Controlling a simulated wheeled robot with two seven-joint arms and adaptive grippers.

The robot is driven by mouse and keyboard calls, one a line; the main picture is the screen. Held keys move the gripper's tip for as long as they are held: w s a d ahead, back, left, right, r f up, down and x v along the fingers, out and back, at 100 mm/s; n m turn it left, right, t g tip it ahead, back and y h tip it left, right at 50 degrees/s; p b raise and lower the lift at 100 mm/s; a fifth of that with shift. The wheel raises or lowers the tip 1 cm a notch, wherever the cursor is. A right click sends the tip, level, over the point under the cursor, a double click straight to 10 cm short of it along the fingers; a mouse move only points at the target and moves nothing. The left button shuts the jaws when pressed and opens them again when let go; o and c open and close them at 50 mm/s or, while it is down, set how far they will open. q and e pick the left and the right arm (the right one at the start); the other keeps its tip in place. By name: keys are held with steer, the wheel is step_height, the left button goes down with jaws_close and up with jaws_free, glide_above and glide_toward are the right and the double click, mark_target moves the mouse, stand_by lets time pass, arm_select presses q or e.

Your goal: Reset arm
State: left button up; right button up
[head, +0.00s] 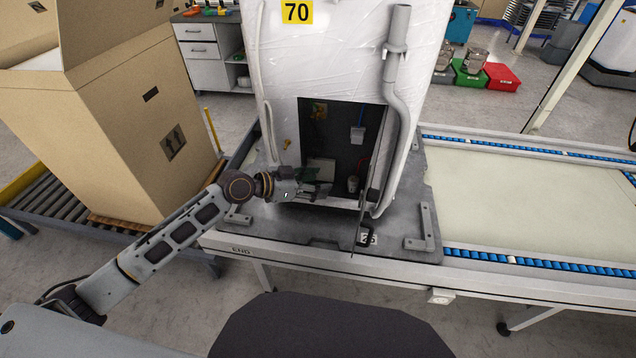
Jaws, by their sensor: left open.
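My left arm reaches in from the left. My left gripper (318,188) is open at the lower front of the white wrapped unit (345,65), at the mouth of its dark opening (345,140). I see nothing held between its fingers, though they are small and dark against the opening. Inside the opening are a pale block, a small blue-white part and a red part. My right arm and gripper are not in the picture.
The unit stands on a grey pallet (290,232) on a conveyor (520,200) with blue rollers. A large cardboard box (130,130) stands on a roller track at left. A grey pipe (397,90) runs down the unit's right side. The belt at right is clear.

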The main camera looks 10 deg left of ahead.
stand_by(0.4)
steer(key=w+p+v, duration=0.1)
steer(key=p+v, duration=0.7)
steer(key=p, duration=0.1)
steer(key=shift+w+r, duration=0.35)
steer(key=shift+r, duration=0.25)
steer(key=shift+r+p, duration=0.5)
steer(key=shift+p, duration=0.05)
